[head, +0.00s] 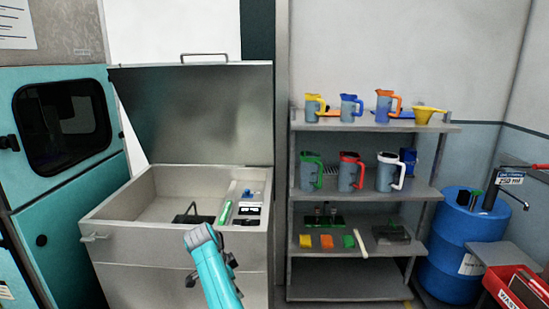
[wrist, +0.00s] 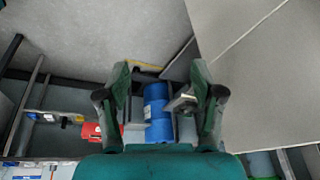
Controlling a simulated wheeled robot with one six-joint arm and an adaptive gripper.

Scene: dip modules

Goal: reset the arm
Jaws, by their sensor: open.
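My arm (head: 213,268) is teal and rises at the bottom middle of the head view, in front of the open steel wash tank (head: 103,227). In the wrist view my gripper (wrist: 160,70) has its two dark green fingers spread wide apart. Nothing is held between them. A blue drum (wrist: 157,112) shows beyond the gap, in the background and apart from the fingers. In the head view the fingers are small and partly hidden by the arm, so their pose is hard to read there.
The tank's lid (head: 195,115) stands raised. Its side ledge holds a green tool (head: 225,213) and small items. A grey shelf (head: 350,273) on the right carries several colored jugs. A blue drum (head: 455,245) and a red bin (head: 520,287) stand at far right.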

